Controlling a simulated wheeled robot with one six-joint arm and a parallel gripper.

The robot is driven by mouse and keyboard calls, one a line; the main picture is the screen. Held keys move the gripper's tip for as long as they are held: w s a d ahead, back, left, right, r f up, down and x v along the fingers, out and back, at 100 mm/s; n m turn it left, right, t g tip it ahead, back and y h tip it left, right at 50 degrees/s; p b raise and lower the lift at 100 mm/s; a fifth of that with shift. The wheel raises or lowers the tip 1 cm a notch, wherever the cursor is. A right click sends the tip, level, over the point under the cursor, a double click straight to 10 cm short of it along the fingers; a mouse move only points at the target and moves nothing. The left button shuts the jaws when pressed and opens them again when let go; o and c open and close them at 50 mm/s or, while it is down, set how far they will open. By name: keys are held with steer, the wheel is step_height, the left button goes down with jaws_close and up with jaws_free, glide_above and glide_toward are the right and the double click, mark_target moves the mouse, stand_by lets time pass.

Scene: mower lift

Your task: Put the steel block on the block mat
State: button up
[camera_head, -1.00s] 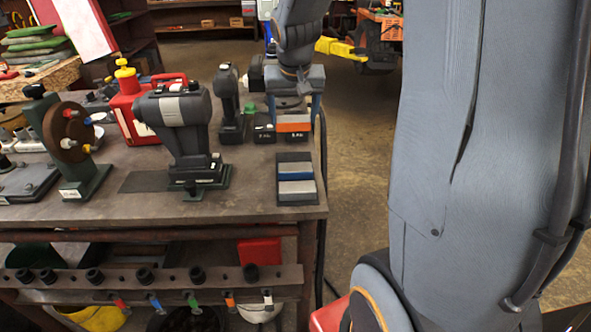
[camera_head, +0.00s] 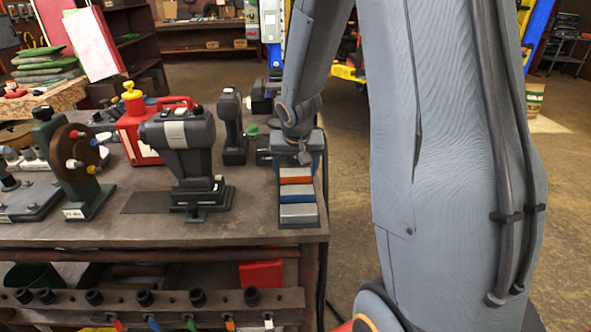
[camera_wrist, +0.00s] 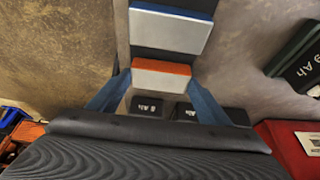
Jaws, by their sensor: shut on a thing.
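The steel block (camera_head: 296,179), grey with an orange band, sits between the fingers of my gripper (camera_head: 297,170). The gripper is shut on it; the wrist view also shows the block (camera_wrist: 160,76) between both blue fingers. The dark block mat (camera_head: 299,224) lies at the table's right front corner.
A black machine on a dark green base (camera_head: 190,160) stands left of the mat. A red can (camera_head: 135,130) is behind it. Black batteries marked Ah (camera_wrist: 146,106) stand just past the gripper. The table's right edge is close to the mat.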

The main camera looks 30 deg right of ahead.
steer(key=shift+f, duration=0.1)
steer(key=o, duration=1.4)
steer(key=shift+r, duration=0.2)
steer(key=b+v, duration=0.1)
steer(key=v, duration=1.1)
steer(key=shift+s+a+f, duration=0.1)
steer(key=shift+f, duration=0.05)
